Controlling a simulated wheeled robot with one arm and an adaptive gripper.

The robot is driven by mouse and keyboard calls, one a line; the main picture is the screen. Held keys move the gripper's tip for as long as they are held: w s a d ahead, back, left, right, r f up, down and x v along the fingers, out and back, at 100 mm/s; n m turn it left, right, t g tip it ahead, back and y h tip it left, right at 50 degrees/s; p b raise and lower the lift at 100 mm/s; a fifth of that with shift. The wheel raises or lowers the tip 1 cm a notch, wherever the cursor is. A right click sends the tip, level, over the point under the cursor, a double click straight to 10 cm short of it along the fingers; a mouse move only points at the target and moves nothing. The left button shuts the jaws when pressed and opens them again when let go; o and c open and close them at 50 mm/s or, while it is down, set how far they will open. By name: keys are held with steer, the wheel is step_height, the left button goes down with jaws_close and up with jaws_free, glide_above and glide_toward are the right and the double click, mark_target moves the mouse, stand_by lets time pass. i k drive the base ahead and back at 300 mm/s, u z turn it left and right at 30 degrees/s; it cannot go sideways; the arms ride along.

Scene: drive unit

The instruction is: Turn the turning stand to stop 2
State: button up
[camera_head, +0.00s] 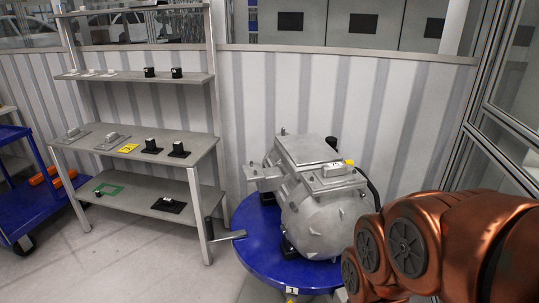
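The turning stand (255,258) is a blue round top right of the picture's middle. A grey metal drive unit (318,205) sits on it on dark feet. A grey bar with an upright black grip (209,228) sticks out from the stand's left side. A small white label (291,290) is on the stand's front rim; its mark is too small to read surely. A bit of yellow shows just below it. My copper-coloured arm reaches in from the right, in front of the stand's right side. My gripper is not in view.
A grey shelf rack (135,150) with several small parts stands left of the stand, its front leg close to the black grip. A blue cart (40,205) is at far left. A striped wall and glazed frame close off the back and right. Floor at front left is clear.

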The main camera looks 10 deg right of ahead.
mark_target(292, 238)
steer(key=z, duration=0.05)
steer(key=k, duration=0.65)
steer(key=u, duration=0.7)
steer(key=i, duration=0.95)
steer(key=u, duration=1.05)
